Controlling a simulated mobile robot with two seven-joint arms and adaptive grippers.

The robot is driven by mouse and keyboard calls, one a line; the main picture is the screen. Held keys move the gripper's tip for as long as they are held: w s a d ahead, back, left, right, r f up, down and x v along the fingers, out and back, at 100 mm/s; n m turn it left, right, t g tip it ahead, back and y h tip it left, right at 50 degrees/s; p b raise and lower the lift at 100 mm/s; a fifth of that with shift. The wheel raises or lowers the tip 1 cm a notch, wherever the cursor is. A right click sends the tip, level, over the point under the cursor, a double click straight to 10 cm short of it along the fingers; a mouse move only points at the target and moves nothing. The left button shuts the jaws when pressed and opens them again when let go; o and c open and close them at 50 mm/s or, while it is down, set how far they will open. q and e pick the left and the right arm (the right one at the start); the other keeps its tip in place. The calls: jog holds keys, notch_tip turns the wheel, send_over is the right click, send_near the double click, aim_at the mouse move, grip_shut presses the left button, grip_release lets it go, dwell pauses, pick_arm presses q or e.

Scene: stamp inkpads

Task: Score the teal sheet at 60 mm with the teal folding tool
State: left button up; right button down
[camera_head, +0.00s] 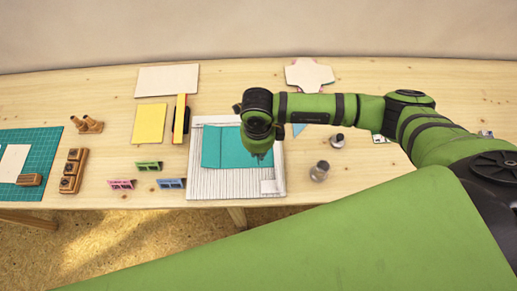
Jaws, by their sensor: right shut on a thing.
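The teal sheet (230,147) lies flat on a white grooved scoring board (225,186) near the table's front edge. A faint vertical line runs down its left part. My right gripper (260,153) points down over the right part of the sheet, seen from above. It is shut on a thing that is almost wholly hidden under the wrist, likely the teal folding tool. Whether its tip touches the sheet I cannot tell. My left gripper is not in view.
A yellow sheet (149,124) and a yellow-and-black tool (181,118) lie left of the board. Small pink, green and blue blocks (172,183) stand at front left. A teal mat (45,138) lies far left.

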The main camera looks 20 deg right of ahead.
jog(key=shift+f+b, duration=0.7)
jog(key=shift+b, duration=0.05)
dwell(1.0)
jog(key=shift+w, duration=0.15)
jog(key=shift+w+d+f+b, duration=0.15)
jog(key=shift+w+b, duration=0.2)
jog(key=shift+b, duration=0.1)
jog(key=shift+w+d, duration=0.1)
jog(key=shift+w, duration=0.35)
jog(key=shift+b, duration=0.3)
jog(key=shift+w+d+b, duration=0.2)
jog(key=shift+w+b, duration=0.15)
jog(key=shift+w, duration=0.2)
jog(key=shift+w+d, duration=0.1)
jog(key=shift+w, duration=0.35)
jog(key=shift+b, duration=0.3)
